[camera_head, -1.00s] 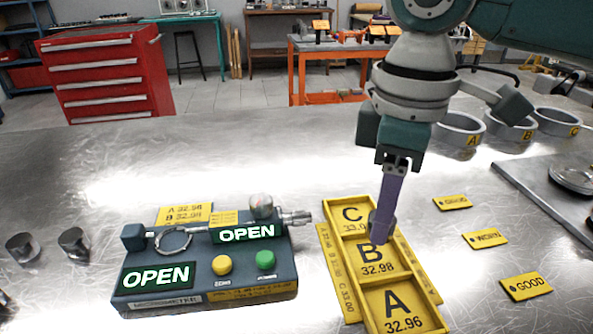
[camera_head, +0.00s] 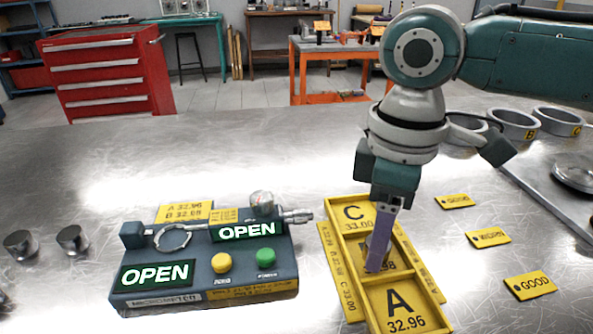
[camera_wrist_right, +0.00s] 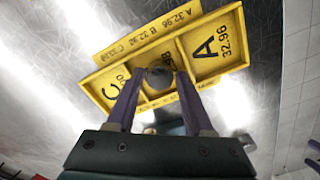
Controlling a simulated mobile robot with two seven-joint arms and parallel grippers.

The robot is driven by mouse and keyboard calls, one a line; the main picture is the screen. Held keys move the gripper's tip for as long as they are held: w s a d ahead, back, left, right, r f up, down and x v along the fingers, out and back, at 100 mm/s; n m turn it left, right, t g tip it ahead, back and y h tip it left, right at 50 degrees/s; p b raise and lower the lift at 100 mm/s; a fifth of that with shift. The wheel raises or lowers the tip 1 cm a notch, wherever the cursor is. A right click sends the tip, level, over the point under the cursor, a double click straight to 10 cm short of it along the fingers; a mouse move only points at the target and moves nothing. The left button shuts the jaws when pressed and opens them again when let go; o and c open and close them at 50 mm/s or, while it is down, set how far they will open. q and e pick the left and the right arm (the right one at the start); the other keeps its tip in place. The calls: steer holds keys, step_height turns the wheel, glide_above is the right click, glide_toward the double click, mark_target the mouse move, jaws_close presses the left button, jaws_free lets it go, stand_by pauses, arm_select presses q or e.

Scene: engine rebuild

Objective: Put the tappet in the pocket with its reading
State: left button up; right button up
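The yellow tray (camera_head: 330,250) has three pockets, marked C 33.00, B 32.98 and A 32.96. My right gripper (camera_head: 374,266) reaches down into the middle pocket, B, and its purple finger covers part of that label. In the right wrist view, the round grey tappet (camera_wrist_right: 158,77) sits between the fingertips of the right gripper (camera_wrist_right: 160,82), over pocket B. The fingers look closed on its sides. Whether the tappet touches the pocket floor is hidden. The micrometer (camera_head: 205,265) stands left of the tray, its two green displays reading OPEN.
Two loose tappets (camera_head: 72,239) stand at the left. Yellow tags (camera_head: 530,285), one marked GOOD, lie right of the tray. Grey rings (camera_head: 513,124) with letter labels stand at the back right, near a metal plate (camera_head: 545,185). A yellow reading card (camera_head: 186,211) lies behind the micrometer.

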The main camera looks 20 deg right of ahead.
steer(key=shift+r, duration=0.1)
step_height(320, 180, up, 12)
steer(key=p, duration=0.2)
steer(key=s+a+f+y, duration=0.1)
steer(key=s+a+f, duration=0.1)
steer(key=a, duration=0.1)
steer(key=s+a+f+t+y, duration=0.1)
steer(key=s+a+f, duration=0.2)
steer(key=a, duration=0.1)
steer(key=s+a+f+m+t, duration=0.1)
steer(key=s+a+f, duration=0.1)
steer(key=a+f, duration=0.1)
steer(key=shift+s+a+f+y, duration=0.15)
steer(key=shift+a+f+y, duration=0.1)
steer(key=shift+y, duration=0.15)
steer(key=s+m, duration=0.1)
steer(key=s+d+f+m, duration=0.1)
steer(key=s+t, duration=0.1)
steer(key=shift+s+d+f+m, duration=0.15)
steer(key=shift+s+m, duration=0.1)
steer(key=shift+m, duration=0.15)
steer(key=s+d+m+h, duration=0.1)
steer(key=d, duration=0.1)
steer(key=s+d+m, duration=0.1)
steer(key=s+d, duration=0.1)
steer(key=s+d+m+h, duration=0.1)
steer(key=s+d, duration=0.1)
steer(key=shift+s+f+t+h, duration=0.2)
steer(key=shift+f+t+h, duration=0.1)
steer(key=shift+f, duration=0.1)
